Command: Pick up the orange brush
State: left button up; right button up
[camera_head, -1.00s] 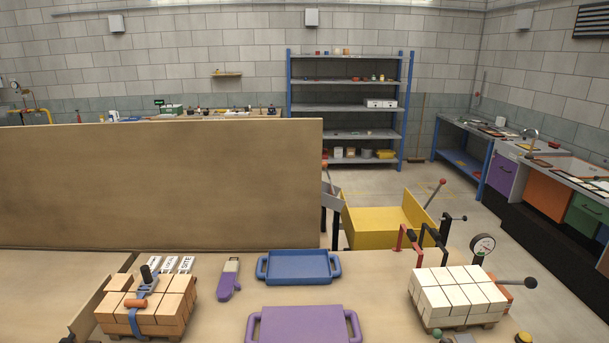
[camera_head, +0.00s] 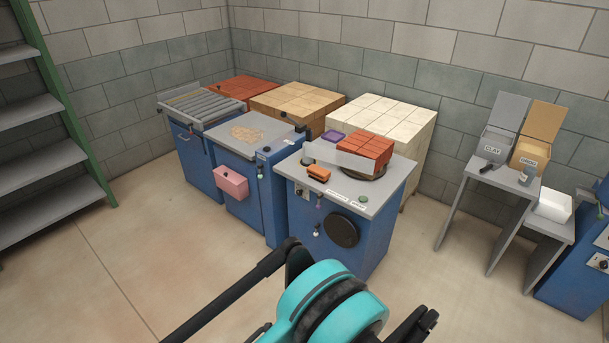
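A small orange block-shaped thing with a dark underside, which looks like the orange brush (camera_head: 318,173), lies on the grey top of a blue machine (camera_head: 366,207). It is near the machine's front left edge, in front of an upright pale plate. It is small in the view, so its bristles cannot be made out. A teal and black part of my own body fills the bottom middle, well in front of the machine. I cannot make out fingertips of either gripper, and nothing touches the orange thing.
Red bricks (camera_head: 370,148) sit behind the plate on the same machine. A blue machine with a pink drawer (camera_head: 231,184) and a roller table (camera_head: 200,105) stand to its left. Grey stands with clay and sand bins (camera_head: 531,151) are at right. The floor in front is clear.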

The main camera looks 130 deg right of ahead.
aim_at(316, 173)
jog(key=z, duration=4.4)
